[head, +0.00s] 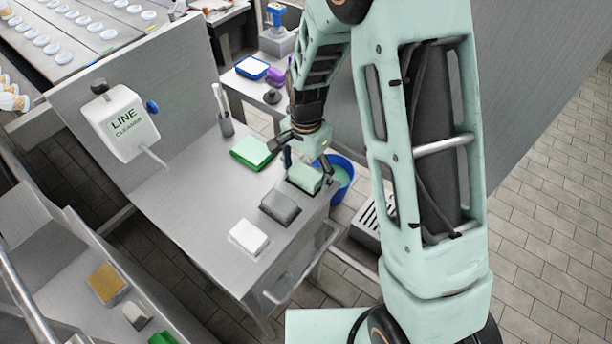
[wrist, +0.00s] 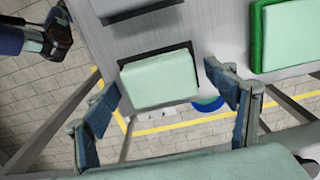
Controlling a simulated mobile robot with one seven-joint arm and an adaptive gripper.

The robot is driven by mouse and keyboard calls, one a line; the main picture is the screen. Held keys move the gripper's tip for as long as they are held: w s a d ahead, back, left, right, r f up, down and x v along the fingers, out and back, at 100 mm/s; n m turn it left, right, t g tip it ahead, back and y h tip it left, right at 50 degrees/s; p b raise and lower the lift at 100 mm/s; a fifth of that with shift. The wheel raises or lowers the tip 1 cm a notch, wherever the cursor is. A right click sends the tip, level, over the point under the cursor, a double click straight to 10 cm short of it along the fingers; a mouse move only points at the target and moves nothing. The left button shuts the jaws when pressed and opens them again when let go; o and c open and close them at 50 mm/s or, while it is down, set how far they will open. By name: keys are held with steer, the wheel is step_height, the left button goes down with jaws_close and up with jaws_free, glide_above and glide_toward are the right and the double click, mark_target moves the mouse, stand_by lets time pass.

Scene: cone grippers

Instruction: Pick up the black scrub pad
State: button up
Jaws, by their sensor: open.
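A block-like pad with a pale green top and a black edge (wrist: 158,79) lies on the steel table, between my fingers in the wrist view. In the head view this pale-topped pad (head: 304,180) sits near the table's right edge, below my gripper (head: 306,162). A dark grey pad (head: 281,208) lies just nearer the front. I cannot tell for certain which of the two is the black scrub pad. My gripper is open and empty, its fingers on either side of the pale-topped pad; in the wrist view it also shows (wrist: 163,88). The pad's underside is hidden.
A white pad (head: 249,237) lies in front and a green pad (head: 253,153) behind. A blue bucket (head: 341,174) stands beyond the table's right edge. A line cleaner dispenser (head: 122,124) hangs at the left. The table's left middle is clear.

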steer(key=shift+c, duration=0.4)
steer(key=c, duration=0.9)
steer(key=shift+c, duration=0.2)
